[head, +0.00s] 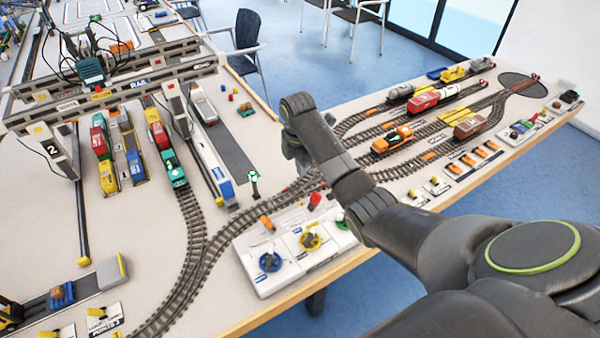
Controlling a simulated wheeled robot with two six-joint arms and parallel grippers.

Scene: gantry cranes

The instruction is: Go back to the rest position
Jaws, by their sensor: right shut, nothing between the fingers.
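My right arm reaches in from the lower right over the table's front edge. My right gripper (303,162) hangs at its end, above the table near the tracks where they fan out to the right. It is small and partly hidden behind my own wrist. It is shut, and I see nothing held in it. My left gripper is not in view.
A white control panel (262,285) with coloured knobs lies below my right arm. Toy trains stand on the tracks, including an orange locomotive (391,139). A gantry crane (120,90) spans the left side. Blue floor lies beyond the wooden edge.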

